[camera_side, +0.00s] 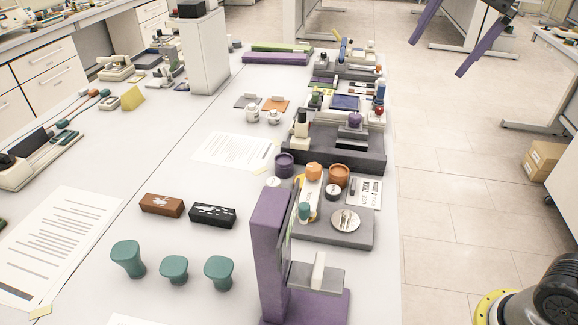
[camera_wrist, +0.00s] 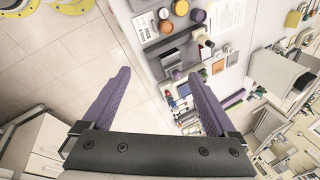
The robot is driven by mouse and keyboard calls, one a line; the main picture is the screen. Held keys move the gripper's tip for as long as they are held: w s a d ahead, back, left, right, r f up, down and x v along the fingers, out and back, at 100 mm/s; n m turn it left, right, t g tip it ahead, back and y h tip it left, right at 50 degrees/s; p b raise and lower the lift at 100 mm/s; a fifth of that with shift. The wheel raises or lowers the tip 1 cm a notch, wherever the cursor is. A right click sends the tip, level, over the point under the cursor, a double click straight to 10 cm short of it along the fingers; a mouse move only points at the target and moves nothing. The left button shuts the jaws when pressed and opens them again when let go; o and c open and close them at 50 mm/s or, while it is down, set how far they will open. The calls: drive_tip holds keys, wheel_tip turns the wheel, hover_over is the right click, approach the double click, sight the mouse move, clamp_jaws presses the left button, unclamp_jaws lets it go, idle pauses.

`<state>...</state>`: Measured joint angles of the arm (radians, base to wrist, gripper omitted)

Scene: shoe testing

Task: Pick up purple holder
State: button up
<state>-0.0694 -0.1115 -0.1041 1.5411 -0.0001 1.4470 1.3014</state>
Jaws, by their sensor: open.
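Several purple things are in view, and I cannot tell for sure which one is the holder. A round purple cup-like holder (camera_side: 284,165) stands on the white table at the left edge of the grey tray. In the wrist view a purple round piece (camera_wrist: 198,15) shows near the top. A tall purple stand (camera_side: 268,250) with a grey platform is at the front. A long purple piece (camera_side: 275,58) lies at the far end of the table. My gripper (camera_side: 437,58) (camera_wrist: 159,73) has purple fingers, spread apart and empty, above the floor to the right of the table.
The grey tray (camera_side: 340,232) holds an orange cup (camera_side: 314,172), a brown cup (camera_side: 338,176) and small items. A dark grey rack (camera_side: 300,155) stands behind it. A brown brush (camera_side: 161,205), a black brush (camera_side: 213,215) and several teal knobs (camera_side: 174,269) are to the left.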

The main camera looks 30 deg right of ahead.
drive_tip(key=w+a+m+g, duration=0.1)
drive_tip(key=w+a+m, duration=0.2)
drive_tip(key=w, duration=0.7)
drive_tip(key=g, duration=0.3)
hover_over(284, 161)
wheel_tip(284, 161, down, 22)
drive_tip(key=shift+m, duration=0.4)
wheel_tip(284, 161, down, 13)
drive_tip(key=shift+r, duration=0.1)
clamp_jaws()
